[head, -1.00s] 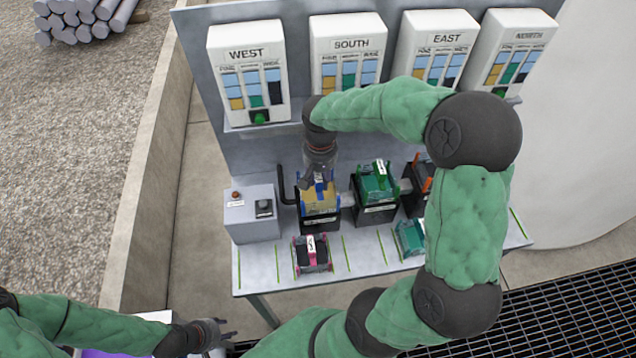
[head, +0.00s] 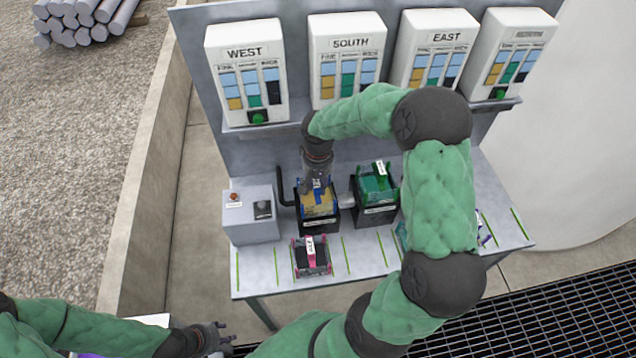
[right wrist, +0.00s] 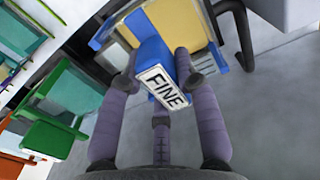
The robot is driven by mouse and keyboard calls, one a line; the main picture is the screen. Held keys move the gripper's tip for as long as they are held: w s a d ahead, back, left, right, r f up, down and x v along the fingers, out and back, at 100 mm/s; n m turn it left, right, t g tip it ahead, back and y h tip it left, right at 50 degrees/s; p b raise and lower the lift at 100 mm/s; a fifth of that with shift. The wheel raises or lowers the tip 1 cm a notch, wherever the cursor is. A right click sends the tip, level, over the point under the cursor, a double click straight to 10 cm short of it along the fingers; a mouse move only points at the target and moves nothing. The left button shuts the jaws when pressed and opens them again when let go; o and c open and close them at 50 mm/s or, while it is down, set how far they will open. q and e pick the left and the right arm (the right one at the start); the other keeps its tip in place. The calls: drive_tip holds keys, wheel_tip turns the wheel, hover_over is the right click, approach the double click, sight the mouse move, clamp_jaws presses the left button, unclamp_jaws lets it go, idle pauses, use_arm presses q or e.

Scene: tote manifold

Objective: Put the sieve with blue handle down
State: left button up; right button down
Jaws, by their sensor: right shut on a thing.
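The sieve with blue handle (head: 318,207) has a yellow mesh and sits low in the mouth of the left black box (head: 318,226). My right gripper (head: 314,190) is above it, shut on its blue handle. In the right wrist view, the right gripper (right wrist: 160,80) has its fingers on either side of the handle, and a white "FINE" label (right wrist: 163,88) shows between them. I cannot tell whether the sieve rests fully in the box. My left gripper (head: 224,337) is open and empty at the lower left, away from the table.
A green sieve (head: 377,184) sits in the black box to the right. A pink-handled dark sieve (head: 311,258) lies on the table (head: 262,275) in front. A grey control box (head: 249,215) stands left. My right arm hides the table's right part.

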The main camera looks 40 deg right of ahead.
drive_tip(key=shift+f, duration=0.15)
drive_tip(key=c, duration=0.9)
unclamp_jaws()
drive_tip(key=shift+r, duration=0.2)
wheel_tip(320, 180, up, 12)
drive_tip(key=p, duration=0.1)
drive_tip(key=shift+p, duration=0.4)
